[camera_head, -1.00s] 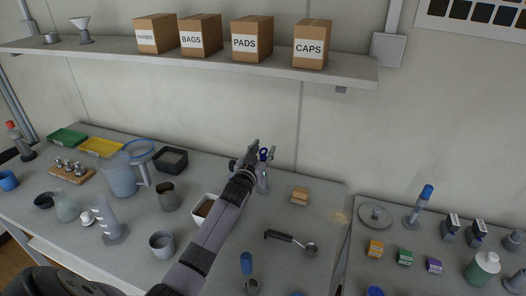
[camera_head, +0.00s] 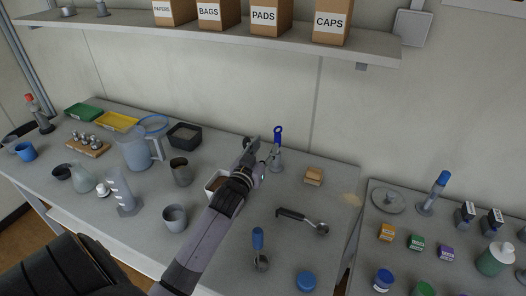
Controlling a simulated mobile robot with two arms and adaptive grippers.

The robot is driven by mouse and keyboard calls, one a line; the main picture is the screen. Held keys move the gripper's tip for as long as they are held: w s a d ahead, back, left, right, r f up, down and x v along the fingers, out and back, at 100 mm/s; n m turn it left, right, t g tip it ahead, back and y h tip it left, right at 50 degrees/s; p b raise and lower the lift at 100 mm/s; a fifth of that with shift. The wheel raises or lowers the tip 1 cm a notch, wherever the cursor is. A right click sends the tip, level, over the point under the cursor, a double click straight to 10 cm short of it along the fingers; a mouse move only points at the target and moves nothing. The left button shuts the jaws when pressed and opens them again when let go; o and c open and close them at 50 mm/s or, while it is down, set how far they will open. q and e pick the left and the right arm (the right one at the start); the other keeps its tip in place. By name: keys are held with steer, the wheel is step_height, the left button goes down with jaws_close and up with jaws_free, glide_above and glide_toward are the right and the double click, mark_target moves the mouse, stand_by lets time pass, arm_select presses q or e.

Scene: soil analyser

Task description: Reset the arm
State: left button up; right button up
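My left arm comes in from the bottom and reaches over the grey table (camera_head: 330,205). My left gripper (camera_head: 263,150) is open, with its fingers apart and nothing seen between them. A blue-ringed tool (camera_head: 278,136) stands upright in a small grey holder (camera_head: 276,164), just right of the gripper. Whether a fingertip touches it is hard to tell. My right gripper is not in view.
Cups, a jug (camera_head: 135,150) and a cylinder (camera_head: 122,192) stand left. A shelf (camera_head: 215,37) with boxes runs above.

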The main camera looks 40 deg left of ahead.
arm_select(q)
steer(key=shift+s+d, duration=0.15)
steer(key=shift+s, duration=0.35)
